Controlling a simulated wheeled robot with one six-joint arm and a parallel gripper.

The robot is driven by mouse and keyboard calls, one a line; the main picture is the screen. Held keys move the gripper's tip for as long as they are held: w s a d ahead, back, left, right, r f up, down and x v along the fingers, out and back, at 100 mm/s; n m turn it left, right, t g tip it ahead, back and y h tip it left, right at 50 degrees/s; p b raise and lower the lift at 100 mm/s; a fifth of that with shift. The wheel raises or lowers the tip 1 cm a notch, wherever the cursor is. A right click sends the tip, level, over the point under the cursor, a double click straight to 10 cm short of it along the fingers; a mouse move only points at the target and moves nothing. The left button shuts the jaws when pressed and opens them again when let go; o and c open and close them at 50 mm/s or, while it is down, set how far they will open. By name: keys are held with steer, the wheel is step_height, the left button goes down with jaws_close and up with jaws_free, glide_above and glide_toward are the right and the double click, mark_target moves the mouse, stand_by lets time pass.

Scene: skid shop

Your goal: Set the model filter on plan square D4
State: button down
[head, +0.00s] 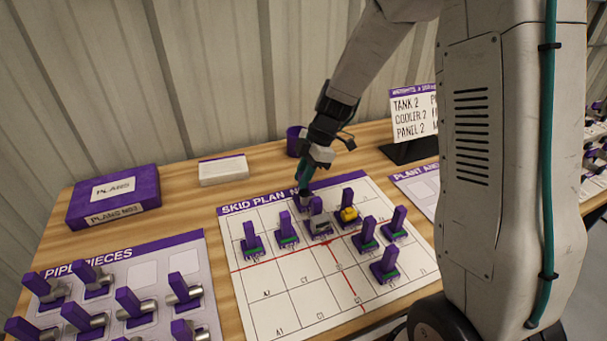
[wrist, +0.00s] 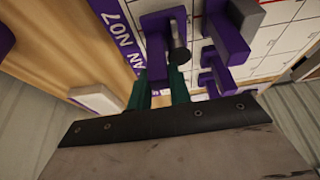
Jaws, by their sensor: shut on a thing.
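My gripper (head: 304,187) reaches down over the back edge of the skid plan sheet (head: 262,311). In the wrist view its teal fingers (wrist: 161,90) are shut on a purple-handled piece (wrist: 155,55) with a dark round-ended part beside the handle. I take this piece to be the model filter; in the head view it shows as a small purple and grey shape (head: 305,203), partly hidden by the fingers. It is upright, close to the back row; I cannot tell whether it touches the sheet. The D4 label is not readable.
Close in front stands a purple and grey piece (head: 319,222), with a yellow piece (head: 348,214) to its right. Several purple and green pieces stand around them. The front left squares are clear. A plans box (head: 116,197), white block (head: 223,170) and purple cup (head: 294,138) stand behind.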

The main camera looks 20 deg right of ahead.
steer(key=shift+f, duration=0.65)
steer(key=c, duration=1.2)
jaws_free()
steer(key=shift+r, duration=0.15)
steer(key=shift+r, duration=0.45)
steer(key=shift+r, duration=0.1)
steer(key=shift+r, duration=3.4)
